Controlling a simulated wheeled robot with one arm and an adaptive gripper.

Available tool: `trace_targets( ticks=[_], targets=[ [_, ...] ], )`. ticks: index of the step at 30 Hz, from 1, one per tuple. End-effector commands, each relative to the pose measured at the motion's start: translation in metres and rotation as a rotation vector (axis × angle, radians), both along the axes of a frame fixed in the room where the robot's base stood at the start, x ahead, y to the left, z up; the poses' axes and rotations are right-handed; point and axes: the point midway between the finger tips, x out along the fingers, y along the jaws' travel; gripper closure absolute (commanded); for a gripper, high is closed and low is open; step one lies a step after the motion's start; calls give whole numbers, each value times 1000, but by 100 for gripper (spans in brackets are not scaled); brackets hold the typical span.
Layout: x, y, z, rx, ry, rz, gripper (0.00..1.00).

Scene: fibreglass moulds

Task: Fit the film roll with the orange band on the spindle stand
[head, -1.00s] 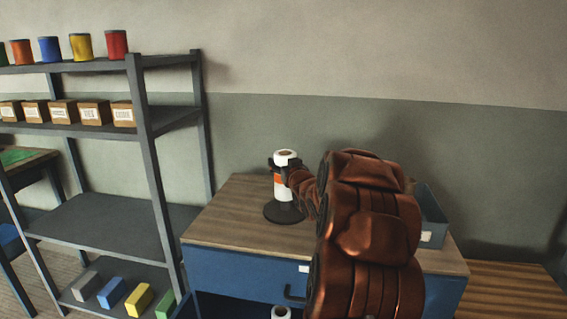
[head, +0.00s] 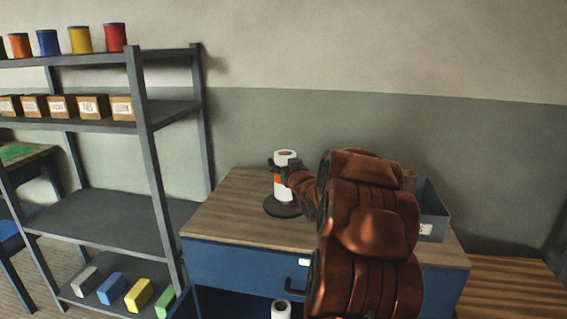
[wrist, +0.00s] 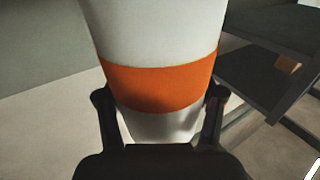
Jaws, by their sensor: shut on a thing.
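The film roll with the orange band (head: 285,187) is white and upright in the head view. It stands over the dark round base of the spindle stand (head: 283,207) on the wooden cabinet top. The roll hides the spindle, and I cannot tell whether its lower end touches the base. My gripper (head: 279,166) is shut on the roll, one dark finger on each side. In the wrist view the roll with its orange band (wrist: 160,85) fills the middle between the fingers of my gripper (wrist: 160,110).
A grey bin (head: 432,212) holding a brown roll stands on the right of the cabinet top (head: 235,210). Another white roll (head: 281,309) shows low at the cabinet's front. A grey shelf rack (head: 150,150) with cans, boxes and coloured blocks stands at left.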

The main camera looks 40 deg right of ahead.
Motion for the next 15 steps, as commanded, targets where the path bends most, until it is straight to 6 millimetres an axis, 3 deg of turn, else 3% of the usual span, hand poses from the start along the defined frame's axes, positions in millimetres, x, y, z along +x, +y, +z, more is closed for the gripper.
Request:
trace_targets(
  ticks=[15],
  targets=[
    [0,0,-13,0,-1,0,88]
  ],
)
